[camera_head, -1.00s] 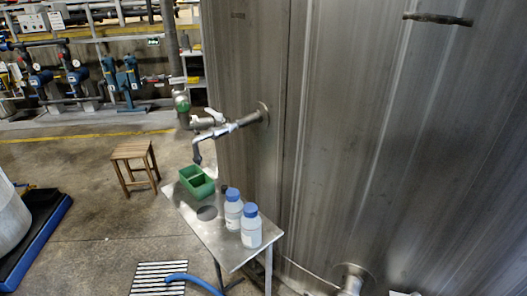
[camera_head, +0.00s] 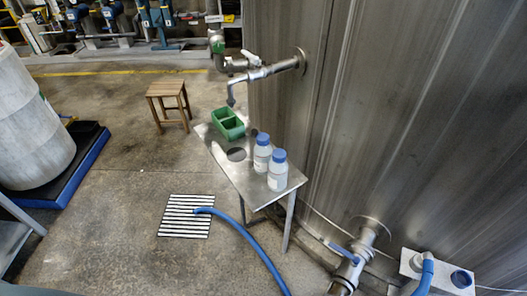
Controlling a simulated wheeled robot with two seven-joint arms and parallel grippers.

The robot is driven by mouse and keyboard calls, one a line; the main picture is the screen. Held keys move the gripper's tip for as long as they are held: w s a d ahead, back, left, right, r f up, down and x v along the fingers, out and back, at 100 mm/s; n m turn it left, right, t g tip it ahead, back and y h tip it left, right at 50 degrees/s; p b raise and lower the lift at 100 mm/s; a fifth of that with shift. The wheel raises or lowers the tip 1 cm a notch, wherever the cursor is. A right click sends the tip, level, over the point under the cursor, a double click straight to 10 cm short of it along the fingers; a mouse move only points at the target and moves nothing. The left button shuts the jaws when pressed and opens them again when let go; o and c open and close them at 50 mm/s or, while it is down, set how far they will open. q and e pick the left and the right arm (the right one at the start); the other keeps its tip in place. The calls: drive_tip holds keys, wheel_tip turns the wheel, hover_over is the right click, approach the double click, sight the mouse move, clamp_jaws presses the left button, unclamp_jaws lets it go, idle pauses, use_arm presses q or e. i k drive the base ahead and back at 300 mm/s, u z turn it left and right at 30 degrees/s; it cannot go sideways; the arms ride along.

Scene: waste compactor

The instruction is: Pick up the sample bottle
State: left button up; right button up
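Two white sample bottles with blue caps stand upright on a small metal table (camera_head: 226,160) beside the large steel tank. One bottle (camera_head: 262,155) is a little farther back and to the left; the other bottle (camera_head: 277,173) is nearer and to the right. They stand close together. Neither of my grippers shows in the head view.
A green divided bin (camera_head: 228,124) sits at the table's back left, below a tap (camera_head: 238,85) on the tank. A wooden stool (camera_head: 169,103) stands left of the table. A blue hose (camera_head: 250,240) runs over the floor from a drain grate (camera_head: 185,216). Lower right is a valve pipe (camera_head: 352,258).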

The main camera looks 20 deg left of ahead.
sight(262, 154)
drive_tip(key=u, duration=0.65)
drive_tip(key=i, duration=0.7)
drive_tip(key=u, duration=0.4)
